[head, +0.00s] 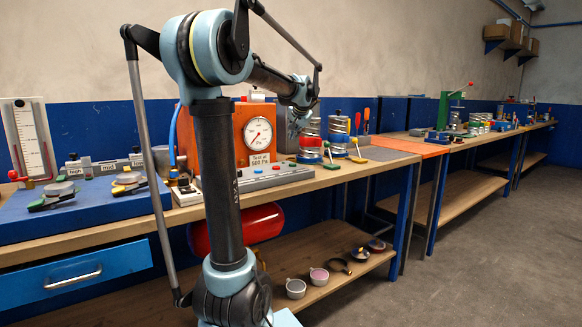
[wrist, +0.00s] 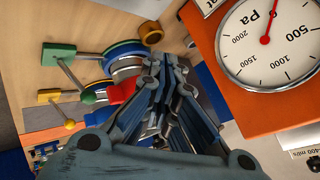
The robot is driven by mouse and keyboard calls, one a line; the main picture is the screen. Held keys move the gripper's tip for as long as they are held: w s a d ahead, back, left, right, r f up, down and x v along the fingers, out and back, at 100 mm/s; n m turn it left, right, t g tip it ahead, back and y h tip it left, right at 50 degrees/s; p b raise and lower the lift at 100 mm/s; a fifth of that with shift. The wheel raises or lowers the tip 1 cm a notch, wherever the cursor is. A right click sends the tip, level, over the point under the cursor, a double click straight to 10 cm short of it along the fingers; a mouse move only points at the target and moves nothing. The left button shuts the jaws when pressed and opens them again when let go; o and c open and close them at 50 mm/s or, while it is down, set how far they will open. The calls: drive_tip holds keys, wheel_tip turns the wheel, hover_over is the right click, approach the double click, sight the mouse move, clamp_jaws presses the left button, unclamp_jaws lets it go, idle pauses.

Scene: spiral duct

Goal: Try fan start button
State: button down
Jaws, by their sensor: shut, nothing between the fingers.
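An orange test box (head: 281,117) with a round white dial (head: 258,133) and a label reading "Test at 500 Pa" stands on the bench. The dial (wrist: 270,40) and orange front (wrist: 270,104) fill the right of the wrist view. A long grey panel (head: 265,178) lies before the box; I cannot make out which of its small details is the fan start button. A small white unit (head: 184,192) with dark parts sits left of it. My gripper (wrist: 165,68) is shut and empty, beside the orange box. In the head view its fingers are not clear.
Silver duct pieces with red, green and yellow clamps (head: 338,133) stand right of the box. A blue board (head: 80,212) with clamps lies at left. A red cylinder (head: 240,228) hangs under the bench. An orange mat (head: 412,147) lies farther right. Floor at right is clear.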

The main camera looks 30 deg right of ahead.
sight(295, 164)
drive_tip(key=shift+f, duration=0.1)
drive_tip(key=shift+s+f, duration=0.1)
drive_tip(key=shift+f, duration=4.25)
drive_tip(key=shift+f, duration=0.75)
drive_tip(key=shift+r, duration=0.85)
drive_tip(key=shift+r, duration=0.1)
drive_tip(key=shift+r, duration=2.4)
